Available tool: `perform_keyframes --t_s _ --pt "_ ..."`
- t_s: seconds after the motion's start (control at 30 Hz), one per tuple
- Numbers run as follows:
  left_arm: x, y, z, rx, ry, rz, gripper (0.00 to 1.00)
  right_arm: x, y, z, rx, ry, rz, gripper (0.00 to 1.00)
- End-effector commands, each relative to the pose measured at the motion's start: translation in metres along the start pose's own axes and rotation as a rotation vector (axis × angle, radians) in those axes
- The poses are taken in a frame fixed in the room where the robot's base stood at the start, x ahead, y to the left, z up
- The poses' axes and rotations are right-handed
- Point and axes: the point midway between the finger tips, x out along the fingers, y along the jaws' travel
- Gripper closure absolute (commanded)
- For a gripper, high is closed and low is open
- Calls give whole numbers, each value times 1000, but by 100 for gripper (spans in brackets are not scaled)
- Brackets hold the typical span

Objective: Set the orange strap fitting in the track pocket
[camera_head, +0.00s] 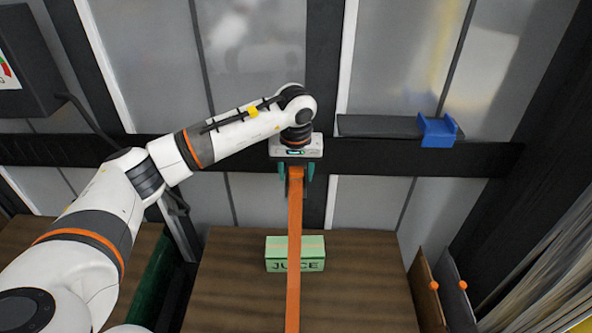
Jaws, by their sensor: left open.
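My left gripper (297,178) is in front of the dark horizontal track (420,158), its teal fingers pointing down. They are open, one on each side of the top of the orange strap (294,250). The strap hangs down from there, past the front of a green juice box, to the bottom edge of the view. The strap's fitting is hidden by the gripper or too small to make out. I cannot tell whether it touches the track, and no pocket shows clearly behind the gripper. My right gripper is not in view.
The juice box (279,266) stands on a brown wooden surface (235,300). A blue bracket (437,132) sits at the right end of a dark ledge (378,126) above the track. Upright panels with orange knobs (434,286) stand at the lower right.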

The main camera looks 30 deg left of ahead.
Motion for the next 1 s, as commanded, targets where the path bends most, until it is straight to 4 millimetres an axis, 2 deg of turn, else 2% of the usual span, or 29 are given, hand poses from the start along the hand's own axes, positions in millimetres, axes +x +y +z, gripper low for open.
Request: perform_keyframes --t_s 0.1,0.17,0.27,0.5,0.7,0.83,1.0 --pt "-6 0 1 0 0 0 48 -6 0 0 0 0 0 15" --pt "-10 0 1 0 -4 -2 48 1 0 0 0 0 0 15" --pt "-26 0 1 0 -5 -3 48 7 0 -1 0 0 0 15" --pt "-79 0 1 0 -5 -3 48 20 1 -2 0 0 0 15" --pt "-111 0 1 0 -3 -2 48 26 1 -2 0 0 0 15" --pt "-121 0 1 0 -1 0 48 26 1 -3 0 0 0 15" --pt "-123 0 0 0 0 0 48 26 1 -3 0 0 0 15"
